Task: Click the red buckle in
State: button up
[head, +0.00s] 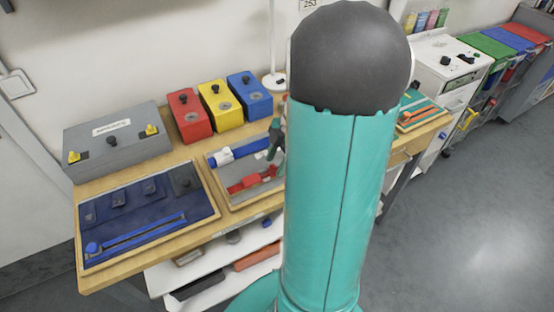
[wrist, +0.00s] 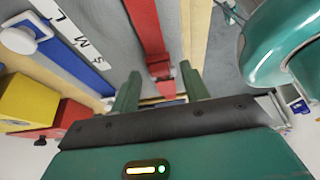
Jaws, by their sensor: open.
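A red strap with a red buckle (head: 250,182) lies on the grey board of the middle tray (head: 226,197). In the wrist view, the red strap (wrist: 146,28) runs down to the red buckle (wrist: 161,69), which appears between my fingers. I cannot tell whether the buckle's halves are joined. My gripper (wrist: 160,72) is open, its two green fingers apart on either side of the buckle in the picture, with nothing visibly gripped. In the head view, my gripper (head: 272,152) is above the tray's right part, partly hidden by my arm.
Red (head: 189,115), yellow (head: 220,106) and blue (head: 249,94) boxes stand behind. A grey case (head: 115,140) and a dark blue panel (head: 145,215) are to the left.

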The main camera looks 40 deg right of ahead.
jog(key=shift+f, duration=0.1)
grip_shut()
jog(key=shift+w+a, duration=0.25)
jog(key=shift+a, duration=0.6)
jog(key=shift+w+a, duration=0.25)
jog(key=shift+a, duration=0.55)
grip_release()
jog(key=v, duration=1.4)
